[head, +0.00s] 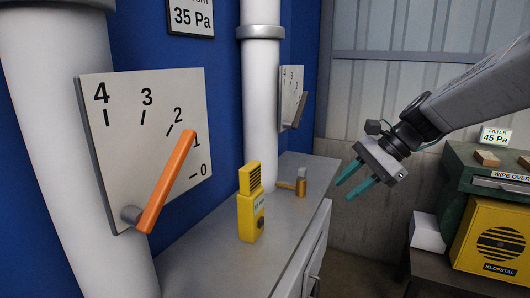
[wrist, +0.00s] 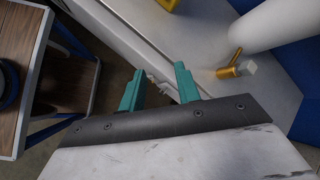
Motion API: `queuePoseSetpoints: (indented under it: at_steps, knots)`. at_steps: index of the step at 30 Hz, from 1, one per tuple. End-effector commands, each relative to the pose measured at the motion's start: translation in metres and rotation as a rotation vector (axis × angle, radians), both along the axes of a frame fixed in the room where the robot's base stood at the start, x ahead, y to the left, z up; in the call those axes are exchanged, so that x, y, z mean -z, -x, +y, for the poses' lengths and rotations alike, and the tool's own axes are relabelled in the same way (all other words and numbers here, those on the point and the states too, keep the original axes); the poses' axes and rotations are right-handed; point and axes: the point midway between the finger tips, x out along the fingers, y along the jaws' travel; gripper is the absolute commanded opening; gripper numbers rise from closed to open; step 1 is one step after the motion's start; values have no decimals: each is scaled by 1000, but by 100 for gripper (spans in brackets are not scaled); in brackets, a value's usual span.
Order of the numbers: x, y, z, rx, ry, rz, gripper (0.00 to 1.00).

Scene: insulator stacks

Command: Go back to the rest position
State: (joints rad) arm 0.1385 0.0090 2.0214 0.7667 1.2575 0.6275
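My gripper (head: 352,184) is raised in the air at the right of the head view, past the front edge of the grey counter. Its two teal fingers are apart with nothing between them. In the wrist view the fingers (wrist: 158,90) also stand apart and empty, above the cabinet edge and the floor. My arm reaches in from the right edge of the head view. No rest position is marked in either view.
A yellow handheld device (head: 251,205) and a small brass valve (head: 300,185) stand on the counter (head: 205,270). An orange lever (head: 168,180) sits on a numbered plate at left. A green box (head: 460,170) and yellow speaker unit (head: 495,240) are at right.

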Motion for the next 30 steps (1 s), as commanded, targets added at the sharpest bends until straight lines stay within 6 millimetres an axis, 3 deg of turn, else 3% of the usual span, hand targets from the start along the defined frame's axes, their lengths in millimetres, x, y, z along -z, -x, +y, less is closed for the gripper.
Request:
queuePoseSetpoints:
  at_steps: [1,6,12,15,20,30]
  knots:
    - [5,34,-4,-119,87,-61,33]
    - [26,131,-30,-526,344,-212,33]
    - [46,219,-63,-889,581,-307,33]
    - [52,248,-74,-970,667,-329,33]
    - [51,271,-77,-988,731,-376,33]
    - [43,273,-74,-983,749,-418,33]
